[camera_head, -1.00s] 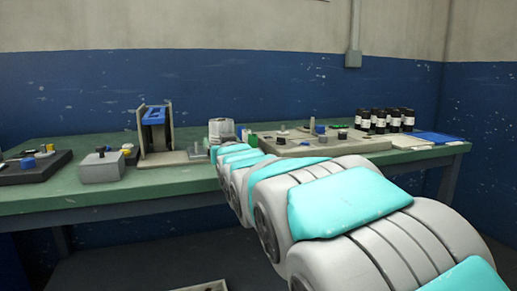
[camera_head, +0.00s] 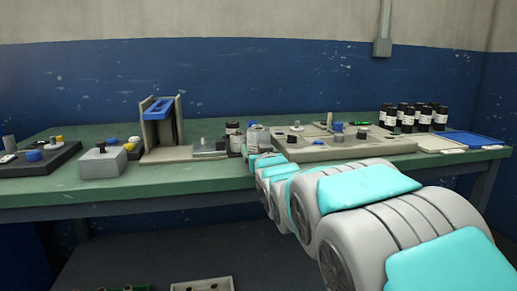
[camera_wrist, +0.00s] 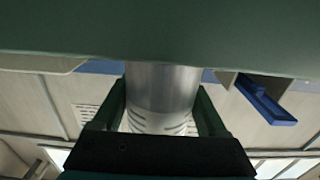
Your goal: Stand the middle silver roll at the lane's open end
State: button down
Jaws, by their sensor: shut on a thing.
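My gripper (camera_wrist: 160,92) is shut on a silver roll (camera_wrist: 162,85), a smooth metal cylinder between both fingers in the wrist view. The wrist view is upside down, and a green surface hides one end of the roll. In the head view, a silver cylinder (camera_head: 258,137) stands upright at the end of my arm, probably this roll; the fingers are hidden there. Just left of it stands a dark cylinder with a pale label (camera_head: 233,128) and a small silvery one (camera_head: 236,145). I cannot make out which part is the lane.
A grey stand with a blue top piece (camera_head: 160,108) is left of my gripper; its blue piece shows in the wrist view (camera_wrist: 262,102). A beige board (camera_head: 340,150) with knobs lies right. Several black bottles (camera_head: 415,117) stand behind it. The green table's (camera_head: 120,190) front strip is clear.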

jog(key=shift+r, duration=0.1)
grip_release()
jog(key=shift+f, duration=0.2)
jog(key=shift+r, duration=0.3)
jog(key=shift+s+f, duration=0.15)
jog(key=shift+s, duration=0.2)
jog(key=v, duration=1.1)
jog(key=shift+s+b, duration=0.15)
jog(key=shift+b, duration=0.25)
jog(key=shift+d, duration=0.15)
